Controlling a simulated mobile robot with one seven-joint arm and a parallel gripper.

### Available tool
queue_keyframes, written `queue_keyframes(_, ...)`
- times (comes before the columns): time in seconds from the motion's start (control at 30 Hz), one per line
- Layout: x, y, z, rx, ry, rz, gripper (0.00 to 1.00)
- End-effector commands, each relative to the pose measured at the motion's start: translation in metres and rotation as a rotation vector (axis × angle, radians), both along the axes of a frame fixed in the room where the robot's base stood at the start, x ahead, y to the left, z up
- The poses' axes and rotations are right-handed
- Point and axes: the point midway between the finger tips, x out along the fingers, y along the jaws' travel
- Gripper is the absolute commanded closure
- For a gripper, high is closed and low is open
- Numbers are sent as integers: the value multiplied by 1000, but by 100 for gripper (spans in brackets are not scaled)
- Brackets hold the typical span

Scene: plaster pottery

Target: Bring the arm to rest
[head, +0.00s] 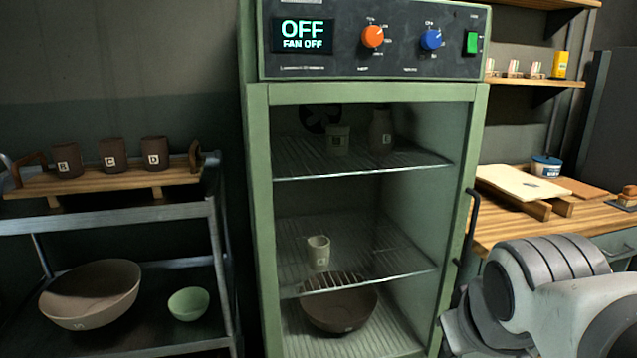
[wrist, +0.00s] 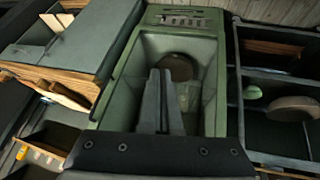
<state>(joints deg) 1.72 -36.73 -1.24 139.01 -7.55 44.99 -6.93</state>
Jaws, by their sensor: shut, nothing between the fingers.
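My gripper (wrist: 160,75) is shut and empty in the wrist view, its two fingers together. It points toward the green cabinet, and the fingers cover part of the cabinet's inside in that view. In the head view part of my arm (head: 545,290) fills the lower right, in front of the wooden bench and beside the cabinet. The gripper itself is not clear in the head view.
The green cabinet (head: 258,200) has wire shelves with cups and a brown bowl (head: 340,308); its display reads OFF, FAN OFF. A dark door handle (head: 470,228) projects near my arm. A metal rack (head: 210,205) with pottery stands left; a wooden bench (head: 500,229) is right.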

Motion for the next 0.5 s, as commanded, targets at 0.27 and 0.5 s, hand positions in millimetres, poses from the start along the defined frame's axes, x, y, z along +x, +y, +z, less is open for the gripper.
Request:
queue_keyframes(0.27,-47,36,17,182,73,-92,100)
queue_keyframes(0.5,-46,35,74,179,71,-90,100)
